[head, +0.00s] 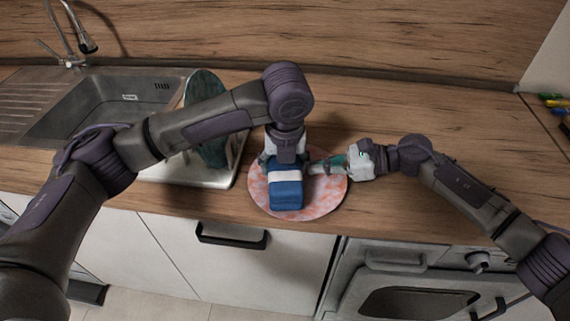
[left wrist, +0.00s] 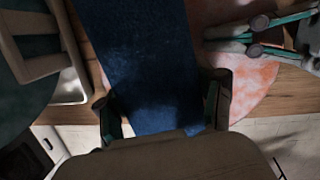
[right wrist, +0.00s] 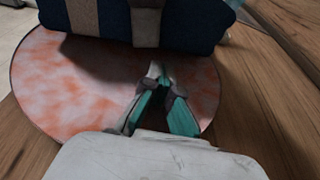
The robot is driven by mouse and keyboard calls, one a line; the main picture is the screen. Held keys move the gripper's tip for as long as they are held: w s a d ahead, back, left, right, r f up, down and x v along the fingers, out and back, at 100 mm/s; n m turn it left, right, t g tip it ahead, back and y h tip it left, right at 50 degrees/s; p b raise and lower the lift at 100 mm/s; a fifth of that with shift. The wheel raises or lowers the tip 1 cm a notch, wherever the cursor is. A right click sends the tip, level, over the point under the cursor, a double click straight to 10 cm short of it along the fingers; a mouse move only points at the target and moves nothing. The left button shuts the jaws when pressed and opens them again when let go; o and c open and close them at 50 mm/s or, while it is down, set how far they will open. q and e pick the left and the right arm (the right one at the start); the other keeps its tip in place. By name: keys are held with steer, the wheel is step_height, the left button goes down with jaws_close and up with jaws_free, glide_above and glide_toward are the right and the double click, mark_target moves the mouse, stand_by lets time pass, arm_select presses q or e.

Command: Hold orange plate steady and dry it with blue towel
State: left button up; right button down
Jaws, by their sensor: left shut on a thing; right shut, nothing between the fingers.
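The orange plate (head: 325,197), mottled orange and white, lies flat on the wooden counter near its front edge. It also shows in the right wrist view (right wrist: 60,90). The blue towel (head: 287,192), with a pale stripe, is over the left part of the plate. My left gripper (head: 284,160) is shut on the towel, which fills the space between its fingers in the left wrist view (left wrist: 150,70). My right gripper (head: 314,167) is shut and empty. Its fingertips (right wrist: 155,72) are over the plate beside the towel; I cannot tell whether they touch the plate.
A dark green plate (head: 205,115) stands upright in a rack on a white tray (head: 190,174) left of the orange plate. The sink (head: 115,105) is further left. Colourful items (head: 553,101) lie at the far right. The counter behind and right of the plate is clear.

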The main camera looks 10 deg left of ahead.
arm_select(q)
steer(key=shift+w+d+r, duration=0.1)
steer(key=shift+d+r, duration=0.2)
steer(key=shift+r, duration=0.95)
steer(key=shift+w+d+r, duration=0.1)
steer(key=shift+d+r, duration=0.2)
steer(key=shift+r, duration=0.9)
steer(key=shift+d+r, duration=0.3)
steer(key=shift+r, duration=0.95)
arm_select(e)
steer(key=shift+d+f, duration=0.1)
steer(key=shift+f, duration=0.05)
steer(key=c, duration=1.2)
jaws_free()
steer(key=shift+c, duration=0.2)
